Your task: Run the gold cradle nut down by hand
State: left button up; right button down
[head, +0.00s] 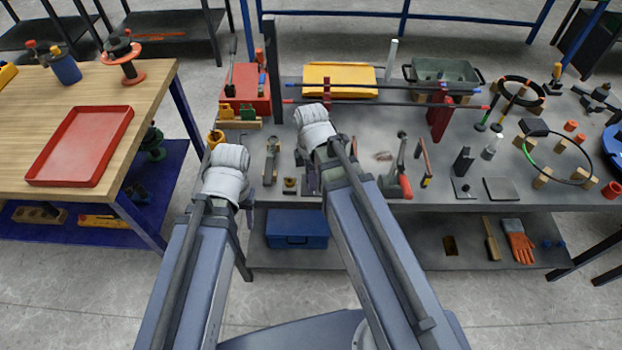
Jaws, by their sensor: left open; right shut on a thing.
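A small gold ring-like piece (215,137) shows just beyond my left wrist, at the left end of the bench; I cannot tell for sure that it is the cradle nut. My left gripper (211,156) is open beside it, its fingers mostly hidden by the pale wrist. A second small gold-brown piece (290,184) sits on a dark base at the bench's front edge. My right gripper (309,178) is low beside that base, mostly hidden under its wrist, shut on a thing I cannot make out. No contact between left fingers and gold piece can be seen.
Long bars lie across red stands (440,117). A red box (246,90), yellow tray (339,79) and grey bin (443,73) stand behind. A red-handled clamp (403,184) is right of my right arm. The wooden table (148,78) with a red tray (82,145) is left.

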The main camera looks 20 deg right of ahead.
jog(key=m, duration=0.8)
jog(key=shift+m, duration=0.3)
jog(key=m, duration=0.4)
jog(key=shift+w+m, duration=0.1)
jog(key=shift+m, duration=0.2)
jog(key=m, duration=0.4)
jog(key=shift+d+m, duration=0.1)
jog(key=shift+m, duration=0.2)
jog(key=m, duration=1.3)
jog(key=shift+d, duration=0.1)
jog(key=shift+m, duration=2.1)
